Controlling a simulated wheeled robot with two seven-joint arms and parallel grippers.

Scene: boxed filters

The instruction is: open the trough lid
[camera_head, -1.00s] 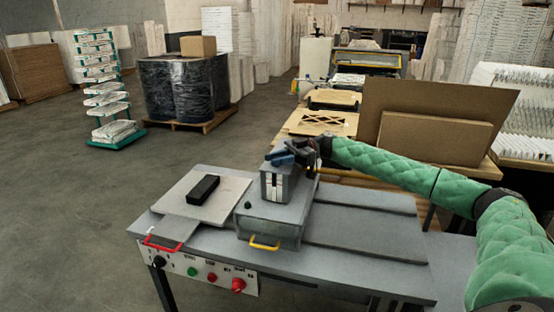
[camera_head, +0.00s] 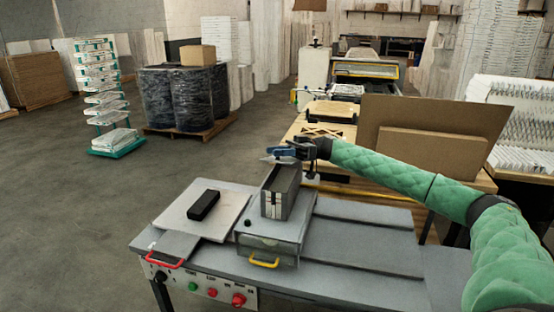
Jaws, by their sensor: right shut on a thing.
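The trough (camera_head: 278,196) is a grey upright metal box on top of the bench machine, and its dark open top shows. The trough lid (camera_head: 270,159) is a thin pale plate seen nearly edge-on, above and behind the open top. A blue part (camera_head: 284,151), either a lid handle or a gripper pad, shows just above the plate. My right gripper (camera_head: 293,151) reaches in from the right, shut on the lid. Its fingertips are small and hard to make out. Whether the lid still touches the trough's far edge, I cannot tell. My left gripper is not in view.
A black block (camera_head: 204,205) lies on a pale plate (camera_head: 172,216) left of the trough. A red handle (camera_head: 164,260) and a yellow handle (camera_head: 263,264) are at the machine's front. Brown boards (camera_head: 428,128) stand behind my right arm. The bench (camera_head: 340,262) is clear at right.

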